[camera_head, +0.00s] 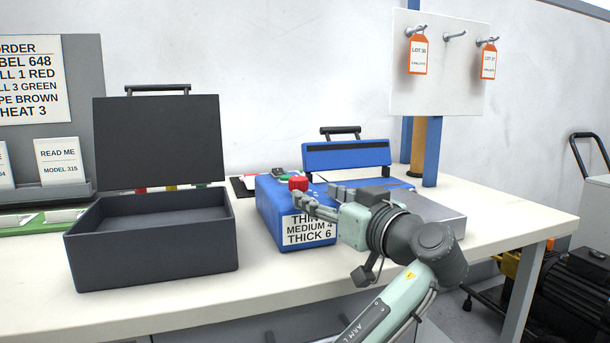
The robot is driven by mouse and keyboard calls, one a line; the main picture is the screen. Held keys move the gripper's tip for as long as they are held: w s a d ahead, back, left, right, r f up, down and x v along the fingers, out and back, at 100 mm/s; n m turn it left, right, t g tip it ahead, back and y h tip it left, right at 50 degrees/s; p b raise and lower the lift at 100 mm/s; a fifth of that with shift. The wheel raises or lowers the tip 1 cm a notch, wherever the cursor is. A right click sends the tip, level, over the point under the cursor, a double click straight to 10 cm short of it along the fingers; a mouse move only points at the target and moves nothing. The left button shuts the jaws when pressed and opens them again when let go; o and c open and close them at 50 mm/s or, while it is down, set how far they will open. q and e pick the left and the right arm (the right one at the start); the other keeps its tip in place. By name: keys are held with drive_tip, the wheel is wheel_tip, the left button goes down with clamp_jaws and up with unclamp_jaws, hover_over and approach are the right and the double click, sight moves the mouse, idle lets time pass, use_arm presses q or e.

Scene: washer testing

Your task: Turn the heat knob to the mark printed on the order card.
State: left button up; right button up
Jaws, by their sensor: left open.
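The order card (30,82) is on the grey board at the upper left, cut off by the picture's left edge; its last line reads "HEAT 3". A blue machine (268,212) stands on the table, with a red round knob (298,182) on top near its front. A white label (309,232) on its front reads "THIN", its number hidden, "MEDIUM 4" and "THICK 6". My left gripper (303,198) is open, its fingers pointing left just in front of and below the knob in the picture. I cannot tell whether they touch it. The knob's scale is not readable. My right gripper is out of view.
A white panel (440,60) with hooks and orange lot tags (418,54) stands at the back right. The table's right end (520,212) is clear.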

sight(303, 189)
use_arm(q)
drive_tip(key=x, duration=0.7)
drive_tip(key=shift+w+a, duration=0.2)
drive_tip(key=shift+a, duration=0.05)
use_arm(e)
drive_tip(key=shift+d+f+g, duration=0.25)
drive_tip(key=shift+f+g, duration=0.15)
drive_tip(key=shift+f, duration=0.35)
use_arm(q)
drive_tip(key=shift+c, duration=0.5)
drive_tip(key=c, duration=1.1)
drive_tip(key=shift+f, duration=0.1)
